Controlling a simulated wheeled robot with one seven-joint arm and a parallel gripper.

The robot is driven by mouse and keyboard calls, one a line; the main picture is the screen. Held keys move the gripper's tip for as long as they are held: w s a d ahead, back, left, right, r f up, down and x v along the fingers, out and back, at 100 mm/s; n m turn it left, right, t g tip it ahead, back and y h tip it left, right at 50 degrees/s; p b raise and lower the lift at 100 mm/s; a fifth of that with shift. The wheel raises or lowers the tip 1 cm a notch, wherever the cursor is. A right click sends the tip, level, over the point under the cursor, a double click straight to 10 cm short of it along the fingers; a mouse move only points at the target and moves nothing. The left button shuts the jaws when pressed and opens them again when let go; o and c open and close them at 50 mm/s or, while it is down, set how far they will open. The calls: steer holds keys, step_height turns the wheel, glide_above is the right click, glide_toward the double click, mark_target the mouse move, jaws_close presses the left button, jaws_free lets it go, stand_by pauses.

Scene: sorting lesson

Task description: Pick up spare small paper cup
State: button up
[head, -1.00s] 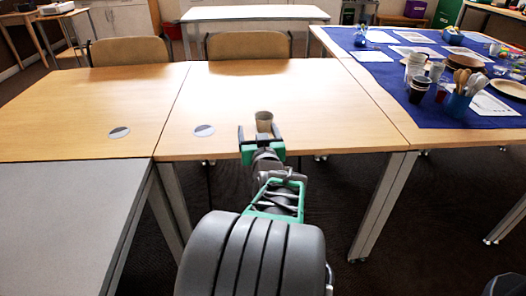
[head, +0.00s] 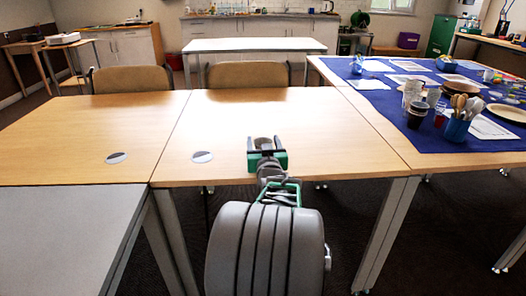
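The small paper cup (head: 263,143) is pale brown and stands upright on the wooden table (head: 320,130), near its front edge. Only its upper part shows; my gripper hides the lower part. My gripper (head: 266,155) is at the cup, with one finger to its left and one to its right. The fingers are apart, with the cup between them at the far side. I cannot tell whether the fingers touch the cup.
Two chairs (head: 131,80) stand behind the wooden tables. A blue cloth (head: 398,133) at the right bears stacked cups (head: 412,92), a blue pot of wooden utensils (head: 456,128) and plates. A grey table (head: 65,225) is at the front left. The tabletop around the cup is clear.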

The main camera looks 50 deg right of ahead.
steer(key=c, duration=1.1)
steer(key=shift+o, duration=0.2)
